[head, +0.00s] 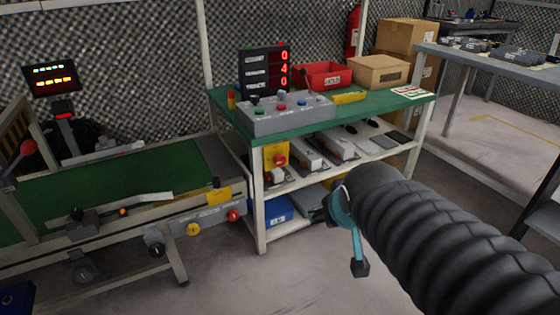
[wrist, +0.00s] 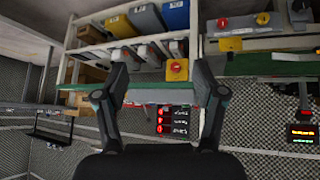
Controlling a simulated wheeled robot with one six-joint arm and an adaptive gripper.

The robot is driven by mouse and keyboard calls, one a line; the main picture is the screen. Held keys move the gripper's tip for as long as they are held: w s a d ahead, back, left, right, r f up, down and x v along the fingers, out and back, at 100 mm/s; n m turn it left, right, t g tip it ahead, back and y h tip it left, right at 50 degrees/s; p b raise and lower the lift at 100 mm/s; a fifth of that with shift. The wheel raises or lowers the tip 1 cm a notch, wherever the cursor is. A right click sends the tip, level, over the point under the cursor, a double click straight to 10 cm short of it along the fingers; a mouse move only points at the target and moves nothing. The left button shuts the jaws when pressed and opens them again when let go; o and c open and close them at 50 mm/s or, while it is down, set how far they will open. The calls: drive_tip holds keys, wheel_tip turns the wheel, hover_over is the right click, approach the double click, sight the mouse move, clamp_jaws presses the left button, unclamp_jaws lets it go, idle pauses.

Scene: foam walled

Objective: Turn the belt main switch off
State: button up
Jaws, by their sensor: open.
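A yellow switch box with a red rotary knob (head: 277,159) is fixed at the left end of the green-topped bench, below its top. It also shows in the upside-down wrist view (wrist: 177,69), just beyond and between the fingers. It looks like the main switch, but its label and knob position are too small to read. The conveyor belt (head: 110,185) lies to its left, with a yellow knob (head: 193,229) and red button (head: 233,215) on its side rail. My gripper (wrist: 162,84) is open and empty, apart from the switch; my dark arm partly hides it in the head view.
A grey button panel (head: 285,114), a red-digit display (head: 264,71), a red bin (head: 322,76) and a cardboard box (head: 378,71) stand on the bench. Shelves below hold grey parts and a blue bin (head: 272,211). The floor (head: 300,275) before the bench is clear.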

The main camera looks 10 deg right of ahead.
drive_tip(key=w+d+f+n+t+b, duration=0.1)
drive_tip(key=w+d+f+t+b, duration=0.15)
drive_tip(key=w, duration=1.05)
drive_tip(key=n+t+y+b, duration=0.4)
drive_tip(key=n+t+y, duration=0.1)
drive_tip(key=t+y, duration=0.2)
approach(282, 162)
drive_tip(key=x, duration=1)
drive_tip(key=shift+w+a+p, duration=0.1)
drive_tip(key=shift+w+p, duration=0.1)
drive_tip(key=shift+p, duration=0.2)
drive_tip(key=c, duration=1.1)
